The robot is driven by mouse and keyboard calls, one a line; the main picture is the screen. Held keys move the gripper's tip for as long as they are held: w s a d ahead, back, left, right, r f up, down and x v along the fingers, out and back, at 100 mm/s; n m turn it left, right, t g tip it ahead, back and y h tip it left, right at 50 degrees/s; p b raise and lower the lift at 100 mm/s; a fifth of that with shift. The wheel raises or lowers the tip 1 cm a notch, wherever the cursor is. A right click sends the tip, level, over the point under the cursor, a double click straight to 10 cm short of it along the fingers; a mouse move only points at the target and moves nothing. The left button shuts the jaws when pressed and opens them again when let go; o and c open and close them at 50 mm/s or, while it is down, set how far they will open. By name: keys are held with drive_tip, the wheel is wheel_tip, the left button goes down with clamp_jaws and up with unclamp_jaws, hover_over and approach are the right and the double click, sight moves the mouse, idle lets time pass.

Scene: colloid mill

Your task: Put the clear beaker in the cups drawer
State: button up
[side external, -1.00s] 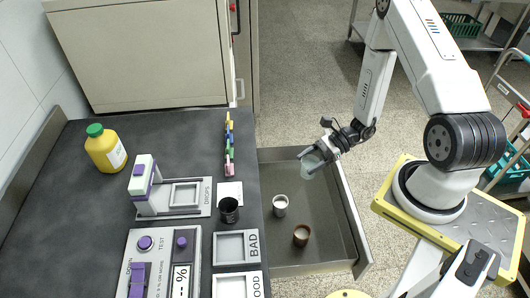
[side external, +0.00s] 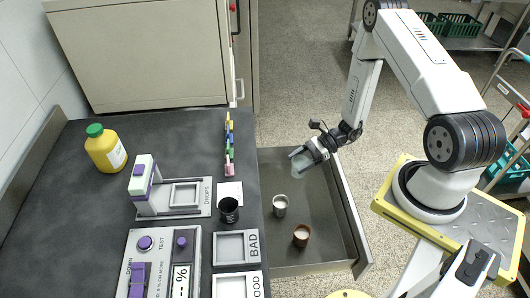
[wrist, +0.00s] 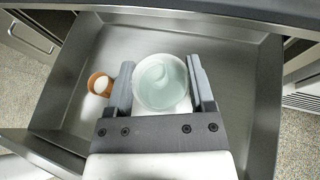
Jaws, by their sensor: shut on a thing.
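The clear beaker (side external: 298,164) is held between the two fingers of my gripper (side external: 306,157), over the far part of the open drawer (side external: 325,225). In the wrist view the beaker (wrist: 160,82) is seen from above, with a finger of my gripper (wrist: 161,90) on each side of its wall. The beaker looks tilted in the side view. It is above the drawer floor; the exact height is hard to tell. A grey-white cup (side external: 280,206) and a brown cup (side external: 301,235) stand in the drawer. The brown cup also shows in the wrist view (wrist: 101,84).
The drawer wall (wrist: 268,95) surrounds a bare floor area right of the beaker in the wrist view. The dark counter (side external: 100,215) lies left, with a black cup (side external: 229,210), a yellow bottle (side external: 105,149) and a BAD tray (side external: 236,232) on it.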

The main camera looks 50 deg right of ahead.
drive_tip(key=w+d+f, duration=0.1)
drive_tip(key=w+f, duration=0.5)
drive_tip(key=w, duration=0.1)
drive_tip(key=shift+w+f, duration=0.15)
drive_tip(key=shift+f, duration=0.15)
drive_tip(key=shift+w+f, duration=0.15)
drive_tip(key=shift+f, duration=0.75)
drive_tip(key=shift+w+f, duration=0.1)
drive_tip(key=shift+f, duration=0.8)
drive_tip(key=shift+f, duration=0.65)
drive_tip(key=o, duration=1.2)
drive_tip(key=shift+o, duration=0.2)
drive_tip(key=shift+r, duration=0.2)
